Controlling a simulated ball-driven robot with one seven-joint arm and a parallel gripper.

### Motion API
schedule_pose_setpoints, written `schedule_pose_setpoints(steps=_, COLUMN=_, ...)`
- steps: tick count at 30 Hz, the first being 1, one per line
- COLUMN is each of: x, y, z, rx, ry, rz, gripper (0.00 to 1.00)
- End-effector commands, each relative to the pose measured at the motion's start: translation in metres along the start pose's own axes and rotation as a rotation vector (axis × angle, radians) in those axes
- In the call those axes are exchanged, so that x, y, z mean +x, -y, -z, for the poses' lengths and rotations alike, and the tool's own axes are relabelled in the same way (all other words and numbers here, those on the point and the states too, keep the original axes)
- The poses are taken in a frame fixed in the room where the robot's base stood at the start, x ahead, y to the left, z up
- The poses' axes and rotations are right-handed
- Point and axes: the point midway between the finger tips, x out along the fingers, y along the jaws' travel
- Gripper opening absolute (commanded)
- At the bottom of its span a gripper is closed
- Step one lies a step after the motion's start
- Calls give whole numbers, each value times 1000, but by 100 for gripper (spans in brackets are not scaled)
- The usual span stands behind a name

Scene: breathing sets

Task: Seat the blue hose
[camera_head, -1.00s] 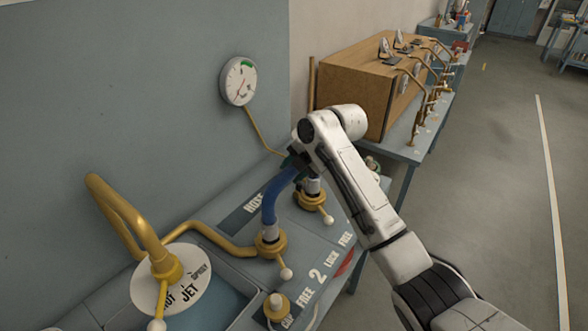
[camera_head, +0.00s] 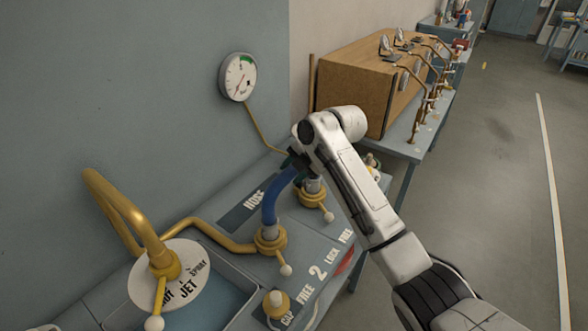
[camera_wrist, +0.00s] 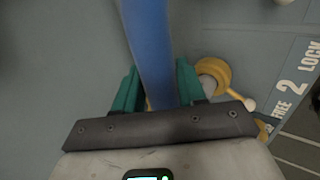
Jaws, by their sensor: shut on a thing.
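The blue hose (camera_head: 275,195) arches from the left brass fitting (camera_head: 270,240) up to my gripper (camera_head: 298,163) in the head view. Its near end stands at that fitting. In the wrist view the blue hose (camera_wrist: 152,50) runs between the teal fingers of my gripper (camera_wrist: 160,90), which is shut on it. The right brass fitting (camera_head: 312,199) is just below my gripper, with a silvery piece above it. My wrist partly hides the hose's far end, so I cannot tell whether it is seated there.
A brass cap (camera_head: 277,304) with a knob sits at the bench front. A brass spout and a round white dial plate (camera_head: 190,290) stand over a basin at left. A pressure gauge (camera_head: 238,76) hangs on the wall. A wooden box (camera_head: 365,75) stands on a bench behind.

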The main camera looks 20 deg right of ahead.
Motion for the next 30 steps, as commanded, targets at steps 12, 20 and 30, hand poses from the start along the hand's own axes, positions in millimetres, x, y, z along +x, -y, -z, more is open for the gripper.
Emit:
schedule_pose_setpoints(steps=12, x=7, y=4, z=0, rx=-1, ry=2, rz=-3, gripper=0)
schedule_pose_setpoints(steps=20, x=9, y=6, z=0, rx=-1, ry=2, rz=-3, gripper=48)
schedule_pose_setpoints(steps=30, x=10, y=7, z=0, rx=0, ry=1, rz=-1, gripper=70)
